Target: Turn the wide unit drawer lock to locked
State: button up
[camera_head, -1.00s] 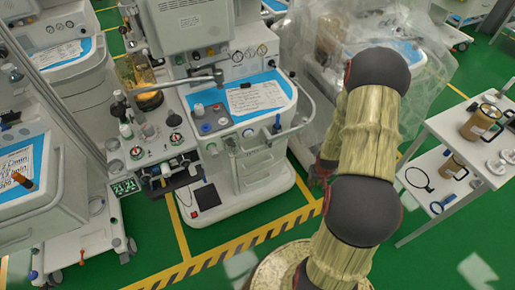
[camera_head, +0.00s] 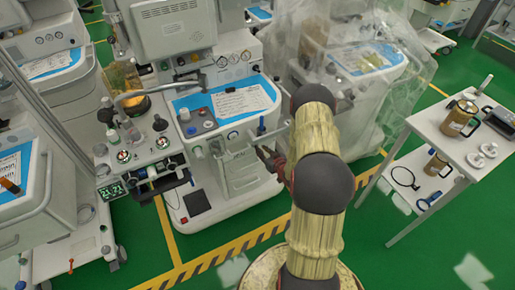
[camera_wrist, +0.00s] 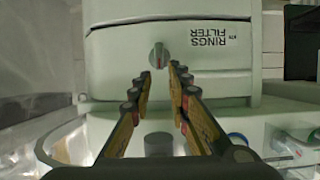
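A small grey lock knob (camera_wrist: 159,55) with a red mark at its lower end sits on the pale front of a wide drawer unit (camera_wrist: 115,55) in the wrist view. The front carries an upside-down "RINGS FILTER" label. My gripper (camera_wrist: 161,74) is open and empty, its two fingers apart just below the knob in the picture. The knob shows in line with the gap, and I see no contact. In the head view, my gripper (camera_head: 268,160) is beside the front of the middle anaesthesia cart (camera_head: 210,200); the lock cannot be made out there.
A white side table (camera_head: 425,122) with jugs and small items stands at the right. A plastic-covered machine (camera_head: 365,60) is behind my arm. A metal rail (camera_head: 268,137) curves near my gripper.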

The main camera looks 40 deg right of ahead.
jog(key=b+x, duration=0.1)
jog(key=x, duration=0.3)
jog(key=shift+w+d+f, duration=0.15)
jog(key=shift+w, duration=0.15)
grip_shut()
